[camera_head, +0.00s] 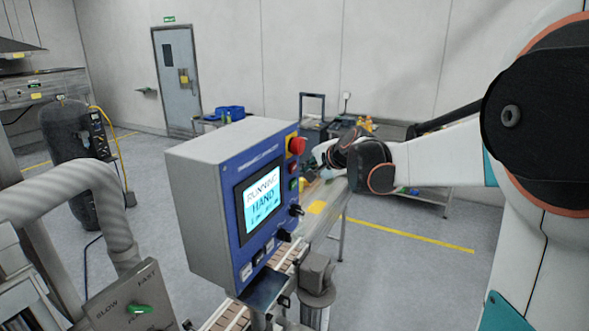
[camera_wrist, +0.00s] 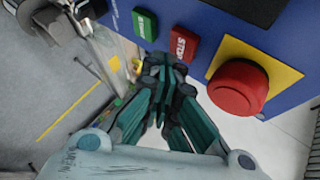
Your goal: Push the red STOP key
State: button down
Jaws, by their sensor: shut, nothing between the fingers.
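The red STOP key (camera_wrist: 183,44) is a small rectangular key on the blue panel face, between the green START key (camera_wrist: 145,24) and the large round red emergency button (camera_wrist: 238,87) on its yellow plate. It also shows small in the head view (camera_head: 292,168), below the emergency button (camera_head: 297,145). My gripper (camera_wrist: 168,70) is shut and empty, its tips just below the STOP key in the wrist picture. I cannot tell whether they touch it, but a gap seems to show. In the head view my gripper (camera_head: 325,153) is right of the panel, partly blurred into the background.
The grey control box (camera_head: 215,195) carries a lit screen (camera_head: 262,203) reading RUNNING and HAND. Black knobs (camera_head: 295,210) stick out below the keys. A conveyor (camera_head: 232,316) runs under the box.

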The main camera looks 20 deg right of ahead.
jog(key=shift+w+a, duration=0.25)
jog(key=shift+w, duration=0.05)
jog(key=shift+w+a, duration=0.25)
jog(key=shift+w, duration=0.05)
dwell(0.8)
dwell(0.3)
jog(key=shift+s+d, duration=0.5)
jog(key=shift+s, duration=0.15)
jog(key=s+d, duration=0.1)
jog(key=s, duration=0.1)
jog(key=s+d, duration=0.2)
dwell(0.5)
jog(key=shift+f, duration=0.1)
dwell(0.6)
